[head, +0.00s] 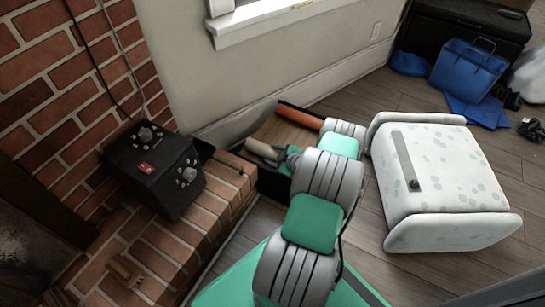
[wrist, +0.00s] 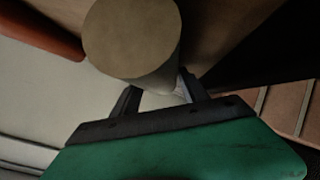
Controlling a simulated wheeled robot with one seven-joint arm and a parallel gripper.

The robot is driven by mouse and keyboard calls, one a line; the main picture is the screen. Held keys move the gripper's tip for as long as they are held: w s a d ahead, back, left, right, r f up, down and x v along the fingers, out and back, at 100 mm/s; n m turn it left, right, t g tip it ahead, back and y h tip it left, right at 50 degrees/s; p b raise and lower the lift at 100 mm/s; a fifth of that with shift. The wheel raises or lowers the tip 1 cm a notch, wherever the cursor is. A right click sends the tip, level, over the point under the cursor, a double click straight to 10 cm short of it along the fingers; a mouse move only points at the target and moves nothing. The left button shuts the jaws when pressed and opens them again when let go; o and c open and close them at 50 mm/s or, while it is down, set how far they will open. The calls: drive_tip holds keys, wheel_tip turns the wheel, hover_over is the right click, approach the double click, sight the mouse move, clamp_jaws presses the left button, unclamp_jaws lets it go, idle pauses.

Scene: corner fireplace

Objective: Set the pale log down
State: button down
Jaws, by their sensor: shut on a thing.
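The pale log (head: 262,150) is in my gripper (head: 279,156). Its round end (wrist: 132,40) fills the top of the wrist view, just beyond the fingers of my gripper (wrist: 162,93). The fingers are shut on it, though the log hides part of their grip. In the head view the log appears over the left part of a black-walled box (head: 268,183) with a brown floor. I cannot tell whether the log touches the box.
A reddish-brown log (head: 300,117) lies at the box's far side. A black knobbed unit (head: 152,170) stands on the brick hearth (head: 207,210) to the left, with a small brown piece (head: 124,269) nearer. A white spotted ottoman (head: 450,175) stands to the right of my arm.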

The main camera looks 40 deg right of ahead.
drive_tip(key=c, duration=0.6)
unclamp_jaws()
drive_tip(key=p+v, duration=0.4)
drive_tip(key=v, duration=0.7)
drive_tip(key=w+a+r+m+g+y, duration=0.1)
drive_tip(key=w+a+r+g, duration=0.25)
drive_tip(key=a+r, duration=0.7)
drive_tip(key=w+a+r+g+y, duration=0.25)
drive_tip(key=a+r+g, duration=0.25)
drive_tip(key=a+r, duration=0.6)
drive_tip(key=s+a+r+m+h, duration=0.1)
drive_tip(key=s+a+r+m, duration=0.1)
drive_tip(key=s+a+r, duration=0.1)
drive_tip(key=s+a+r+m+g+h, duration=0.1)
drive_tip(key=s+a+r+m, duration=0.1)
drive_tip(key=s+a, duration=0.4)
drive_tip(key=s+a+r+m+h, duration=0.1)
drive_tip(key=s+a+r+m, duration=0.1)
drive_tip(key=s+a+r, duration=0.2)
drive_tip(key=shift+s+a+r+m+g+h, duration=0.2)
drive_tip(key=shift+s+r, duration=0.1)
drive_tip(key=shift+s, duration=0.3)
drive_tip(key=shift+s+a+r+m+g+h, duration=0.15)
drive_tip(key=shift+s+r, duration=0.2)
drive_tip(key=shift+s, duration=0.25)
